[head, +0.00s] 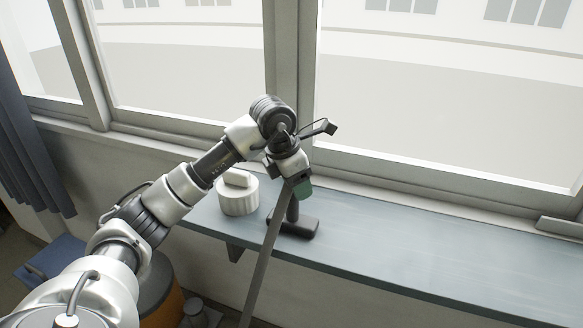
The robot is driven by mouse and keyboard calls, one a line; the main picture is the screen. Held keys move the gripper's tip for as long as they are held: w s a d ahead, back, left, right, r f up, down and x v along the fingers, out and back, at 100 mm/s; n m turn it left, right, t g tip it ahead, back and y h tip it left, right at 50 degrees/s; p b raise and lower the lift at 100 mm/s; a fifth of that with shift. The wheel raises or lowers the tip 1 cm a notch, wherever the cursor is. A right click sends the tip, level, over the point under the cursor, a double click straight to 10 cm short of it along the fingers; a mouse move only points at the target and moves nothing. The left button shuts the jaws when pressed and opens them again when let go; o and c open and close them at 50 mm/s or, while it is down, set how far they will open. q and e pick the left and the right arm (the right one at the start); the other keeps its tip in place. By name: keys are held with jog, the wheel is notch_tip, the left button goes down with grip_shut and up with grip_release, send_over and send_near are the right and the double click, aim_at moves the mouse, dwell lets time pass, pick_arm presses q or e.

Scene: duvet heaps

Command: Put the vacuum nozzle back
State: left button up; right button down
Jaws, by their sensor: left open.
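A dark T-shaped nozzle (297,227) rests on the blue-grey window shelf, with its wide foot down and its short neck pointing up. My left gripper (301,190) is right above the neck, pointing down. Its jaws are open; a green part shows at its tip. The top of the neck is partly hidden by the gripper, so I cannot tell whether they touch. A long grey pole (262,265) slants up from the floor in front of the shelf, and its upper end passes close to the gripper. My right gripper is out of view.
A white ribbed pot (238,199) with a pale block on top stands on the shelf left of the nozzle. The shelf (430,252) is clear to the right. Window frames rise behind. An orange and grey drum (163,300) stands low, partly behind my arm.

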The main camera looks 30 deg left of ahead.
pick_arm(q)
jog(key=b+v, duration=0.2)
jog(key=v, duration=1)
jog(key=shift+b, duration=0.3)
jog(key=shift+d+f, duration=0.1)
jog(key=shift+f, duration=0.05)
